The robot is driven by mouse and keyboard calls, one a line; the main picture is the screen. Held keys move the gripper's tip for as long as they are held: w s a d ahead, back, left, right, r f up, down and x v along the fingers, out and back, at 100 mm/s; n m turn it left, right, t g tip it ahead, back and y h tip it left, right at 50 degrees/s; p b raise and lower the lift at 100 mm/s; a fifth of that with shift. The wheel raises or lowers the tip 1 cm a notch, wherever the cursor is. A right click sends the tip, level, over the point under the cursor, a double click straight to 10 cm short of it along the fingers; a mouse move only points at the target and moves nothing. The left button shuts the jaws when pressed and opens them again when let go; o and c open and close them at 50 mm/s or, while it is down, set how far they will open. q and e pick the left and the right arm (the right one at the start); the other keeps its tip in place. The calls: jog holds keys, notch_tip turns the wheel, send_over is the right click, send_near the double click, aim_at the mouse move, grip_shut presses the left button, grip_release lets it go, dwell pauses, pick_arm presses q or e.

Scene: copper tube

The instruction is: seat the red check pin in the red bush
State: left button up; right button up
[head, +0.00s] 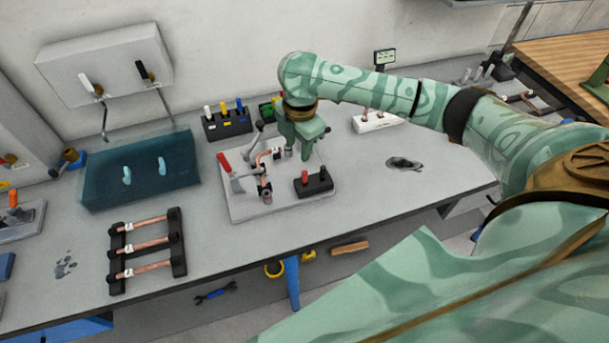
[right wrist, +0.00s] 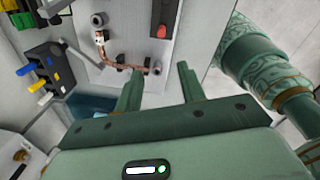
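A small red piece (head: 305,177) shows on a black block (head: 318,188) at the front right of a light fixture plate (head: 240,209). It also shows in the right wrist view (right wrist: 162,31). I cannot tell whether it is the red check pin or the red bush. A bent copper tube (head: 262,167) sits on the plate; it shows beyond the fingers in the right wrist view (right wrist: 112,60). My right gripper (head: 304,152) is above the back right of the plate. Its two fingers (right wrist: 158,85) are apart with nothing held between them. My left gripper is out of view.
A red-handled clamp (head: 224,163) stands at the plate's left. A black rack (head: 228,130) with white, yellow and blue pieces stands behind it. A black frame with copper tubes (head: 146,245) and a teal tray (head: 100,198) lie left. The bench right of the plate is mostly clear.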

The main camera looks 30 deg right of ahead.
jog(key=d+r, duration=0.3)
jog(key=b, duration=0.3)
send_over(305, 172)
notch_tip(305, 172, down, 10)
jog(key=shift+g, duration=0.4)
notch_tip(305, 172, down, 6)
jog(key=shift+r+b, duration=0.1)
jog(key=shift+b, duration=0.7)
jog(key=shift+r, duration=0.1)
grip_shut()
